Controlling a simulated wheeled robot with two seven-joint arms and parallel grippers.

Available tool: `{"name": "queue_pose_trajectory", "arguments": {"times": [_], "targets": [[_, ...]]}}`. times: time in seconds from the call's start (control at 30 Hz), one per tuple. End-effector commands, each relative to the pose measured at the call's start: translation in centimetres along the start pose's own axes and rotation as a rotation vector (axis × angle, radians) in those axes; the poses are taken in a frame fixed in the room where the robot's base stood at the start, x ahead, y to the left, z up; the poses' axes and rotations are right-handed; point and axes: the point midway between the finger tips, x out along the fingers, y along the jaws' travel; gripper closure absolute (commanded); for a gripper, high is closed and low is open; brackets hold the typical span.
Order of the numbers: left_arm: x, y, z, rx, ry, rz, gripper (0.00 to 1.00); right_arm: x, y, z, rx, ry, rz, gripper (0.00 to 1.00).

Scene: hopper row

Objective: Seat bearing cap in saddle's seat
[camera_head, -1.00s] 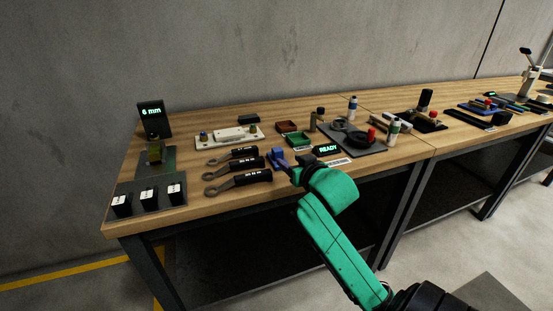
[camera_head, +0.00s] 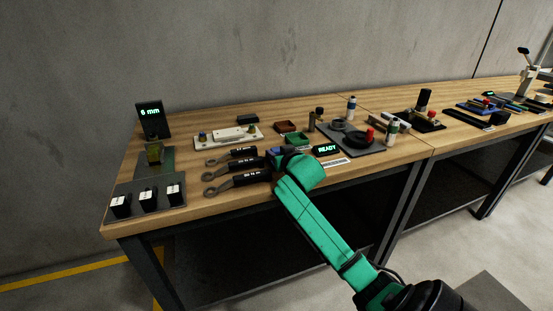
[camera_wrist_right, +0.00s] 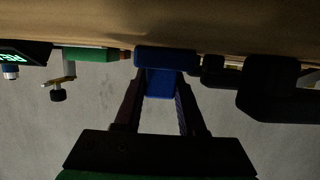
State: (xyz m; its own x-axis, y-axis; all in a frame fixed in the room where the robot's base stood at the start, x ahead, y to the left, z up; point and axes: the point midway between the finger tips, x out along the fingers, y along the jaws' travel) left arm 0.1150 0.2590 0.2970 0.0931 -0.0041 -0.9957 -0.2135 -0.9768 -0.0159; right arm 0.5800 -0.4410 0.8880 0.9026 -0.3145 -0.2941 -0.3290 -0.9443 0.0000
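My right gripper (camera_wrist_right: 160,82) has its two dark fingers on either side of a blue block (camera_wrist_right: 162,85). Whether they press on it cannot be told. In the head view, my green right wrist hides the fingers and most of the blue part (camera_head: 276,152) near the table's front edge. I cannot tell for sure which blue piece is the bearing cap or the saddle. My left gripper is out of view.
Black-handled wrenches (camera_head: 243,179) lie just left of my wrist. A READY display (camera_head: 327,149) stands to the right. A dark mat (camera_head: 366,149) with parts lies farther right.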

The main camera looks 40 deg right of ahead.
Motion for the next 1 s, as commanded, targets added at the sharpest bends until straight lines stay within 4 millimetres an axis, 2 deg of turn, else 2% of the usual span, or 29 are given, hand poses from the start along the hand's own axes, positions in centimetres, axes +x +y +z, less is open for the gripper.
{"name": "queue_pose_trajectory", "arguments": {"times": [0.27,0.37,0.47,0.57,0.8,0.9,1.0], "targets": [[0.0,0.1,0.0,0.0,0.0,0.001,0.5,-0.1,0.0,-0.1,0.0,0.0,0.0,1.0],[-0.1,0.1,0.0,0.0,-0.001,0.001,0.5,-0.2,0.0,-0.8,0.0,0.001,0.0,1.0],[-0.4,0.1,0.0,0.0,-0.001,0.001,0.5,-0.7,0.0,-2.2,-0.001,0.004,0.001,1.0],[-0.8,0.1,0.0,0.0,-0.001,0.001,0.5,-1.4,0.0,-4.8,-0.001,0.008,0.0,1.0],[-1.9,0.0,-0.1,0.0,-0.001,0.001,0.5,-4.2,0.0,-13.5,0.0,0.009,0.001,1.0],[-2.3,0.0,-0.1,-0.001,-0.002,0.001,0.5,-5.0,0.0,-16.3,0.001,0.007,0.001,1.0],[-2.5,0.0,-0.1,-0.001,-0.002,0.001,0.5,-5.6,0.0,-18.1,0.001,0.004,0.001,1.0]]}}
